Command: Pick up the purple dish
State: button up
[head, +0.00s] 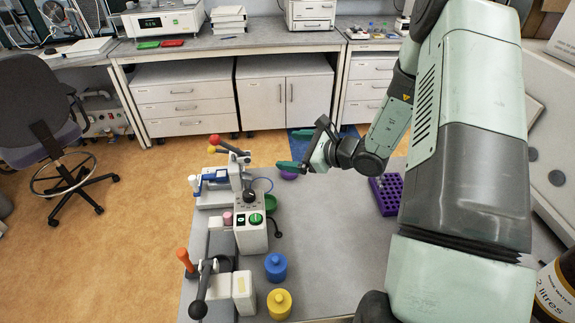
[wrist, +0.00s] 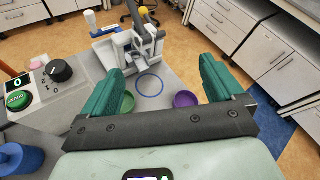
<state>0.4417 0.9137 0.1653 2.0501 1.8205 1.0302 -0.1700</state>
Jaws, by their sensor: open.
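The purple dish (head: 288,176) is a small round dish near the far edge of the grey bench, partly hidden by my gripper in the head view. The gripper appears to be above the bench, apart from the dish.
A green dish (wrist: 127,102) and a blue ring (wrist: 150,85) lie nearby on the bench. A lever press (head: 214,184) and a control box (head: 251,234) stand left. Blue (head: 276,267) and yellow (head: 279,304) jars stand in front. A purple rack (head: 388,195) is right; the bench middle is clear.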

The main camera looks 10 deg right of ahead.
jog(key=d+f+m+t+h, duration=0.1)
jog(key=d+f+m, duration=0.1)
jog(key=f, duration=0.2)
jog(key=d+f+m+t+h, duration=0.1)
jog(key=d+f+m, duration=0.1)
jog(key=f, duration=0.2)
jog(key=w+d+f+m+t+h, duration=0.1)
jog(key=d+f+m, duration=0.1)
jog(key=f, duration=0.2)
jog(key=shift+m, duration=0.3)
jog(key=shift+h, duration=0.3)
jog(key=x, duration=0.5)
jog(key=shift+d+f, duration=0.1)
jog(key=shift+f, duration=0.2)
jog(key=x, duration=0.5)
jog(key=shift+w, duration=0.35)
